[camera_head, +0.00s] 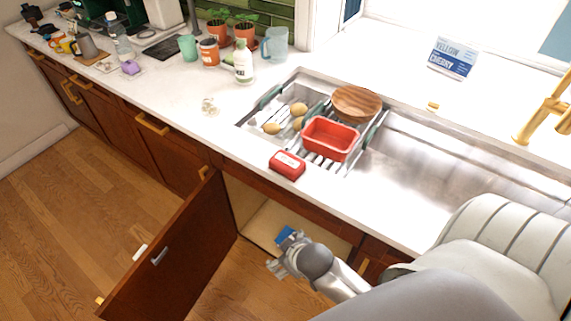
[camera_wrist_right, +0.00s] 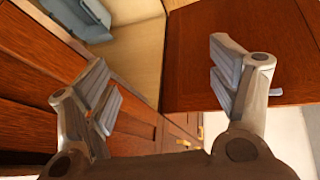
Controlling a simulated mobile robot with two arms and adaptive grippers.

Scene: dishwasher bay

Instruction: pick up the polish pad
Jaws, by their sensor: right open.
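A blue object (camera_head: 287,236), which may be the polish pad, shows just beyond my right gripper (camera_head: 278,264) at the open lower cabinet in the head view. In the right wrist view a blue-grey object (camera_wrist_right: 75,16) lies at the top left on the pale cabinet floor; it looks like the same thing, cut off by the picture's edge. My right gripper (camera_wrist_right: 168,85) is open, with nothing between its fingers, and apart from this object in the wrist view. My left gripper is not in view.
The open cabinet door (camera_head: 175,250) stands to the left of my right gripper. Above is the white counter (camera_head: 235,140) with a sink (camera_head: 425,165), a rack holding a red tub (camera_head: 328,138), and a red package (camera_head: 287,165). The wooden floor (camera_head: 75,200) is clear at left.

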